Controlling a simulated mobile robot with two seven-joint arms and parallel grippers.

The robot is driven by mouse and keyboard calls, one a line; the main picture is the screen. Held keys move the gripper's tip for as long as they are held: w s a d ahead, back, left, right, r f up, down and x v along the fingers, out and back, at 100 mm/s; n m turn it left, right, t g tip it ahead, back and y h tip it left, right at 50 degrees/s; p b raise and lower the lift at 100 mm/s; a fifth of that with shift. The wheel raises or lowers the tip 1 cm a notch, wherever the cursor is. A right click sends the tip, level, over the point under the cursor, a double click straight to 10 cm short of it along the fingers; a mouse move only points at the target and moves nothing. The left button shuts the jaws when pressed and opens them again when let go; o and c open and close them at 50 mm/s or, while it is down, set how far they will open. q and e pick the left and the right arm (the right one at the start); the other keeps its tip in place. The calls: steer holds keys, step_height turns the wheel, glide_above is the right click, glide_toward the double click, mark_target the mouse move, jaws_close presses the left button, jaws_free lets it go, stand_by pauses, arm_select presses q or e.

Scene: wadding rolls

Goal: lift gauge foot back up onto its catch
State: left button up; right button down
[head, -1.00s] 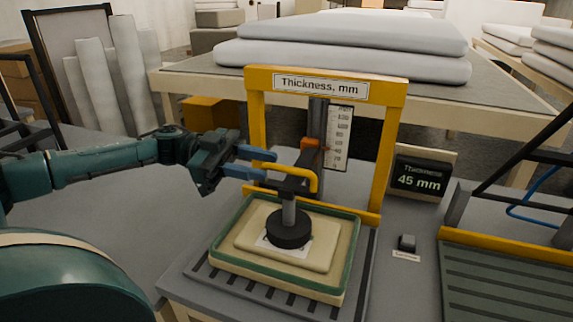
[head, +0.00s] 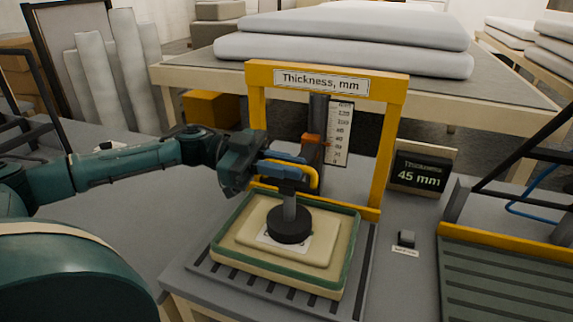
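The round black gauge foot (head: 290,224) rests on a pale wadding pad (head: 325,252) in a green-rimmed tray (head: 345,268). A grey stem rises from the foot to a yellow handle (head: 316,177). An orange pointer (head: 312,138) sits beside the white scale (head: 339,135). The catch cannot be made out. My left gripper (head: 288,166) is at the handle, its blue fingers above and below the yellow bar. The fingers hide part of the bar, so whether they grip it is unclear. My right gripper is not in view.
The yellow gauge frame (head: 391,150) stands around the stem. A display (head: 420,174) at right reads 45 mm, with a small grey block (head: 406,238) in front. A black-railed slatted unit (head: 500,275) stands at far right. Bare grey tabletop lies left of the tray.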

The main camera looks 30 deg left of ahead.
arm_select(q)
jaws_close()
